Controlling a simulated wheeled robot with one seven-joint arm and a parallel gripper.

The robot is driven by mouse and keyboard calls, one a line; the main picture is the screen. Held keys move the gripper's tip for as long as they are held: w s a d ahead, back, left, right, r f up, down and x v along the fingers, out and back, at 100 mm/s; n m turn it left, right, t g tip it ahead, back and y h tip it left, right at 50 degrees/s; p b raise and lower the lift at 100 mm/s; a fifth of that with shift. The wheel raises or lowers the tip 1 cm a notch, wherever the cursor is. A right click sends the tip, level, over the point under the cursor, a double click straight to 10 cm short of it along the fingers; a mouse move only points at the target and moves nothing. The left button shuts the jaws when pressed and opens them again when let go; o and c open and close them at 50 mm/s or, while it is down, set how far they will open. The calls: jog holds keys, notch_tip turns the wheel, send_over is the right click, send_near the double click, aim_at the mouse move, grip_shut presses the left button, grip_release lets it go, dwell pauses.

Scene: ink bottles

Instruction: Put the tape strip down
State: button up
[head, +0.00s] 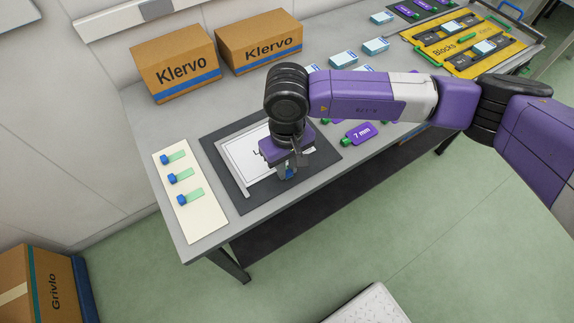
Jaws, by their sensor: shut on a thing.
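My gripper (289,171) is over the front right part of a framed white sheet (243,158), pointing down. It is shut on a tape strip, of which only a small blue part (290,174) shows between the fingers. The rest of the strip is hidden by the gripper. I cannot tell whether the strip touches the sheet. The sheet lies on a dark grey mat (215,142) on the table. My wrist hides the sheet's back right part and most of its print.
Left of the mat, a cream board (193,224) holds three green strips with blue tabs (180,176). Two Klervo boxes (175,65) stand behind.

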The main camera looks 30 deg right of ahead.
jog(key=o, duration=0.8)
jog(key=shift+f, duration=0.1)
jog(key=shift+o, duration=0.2)
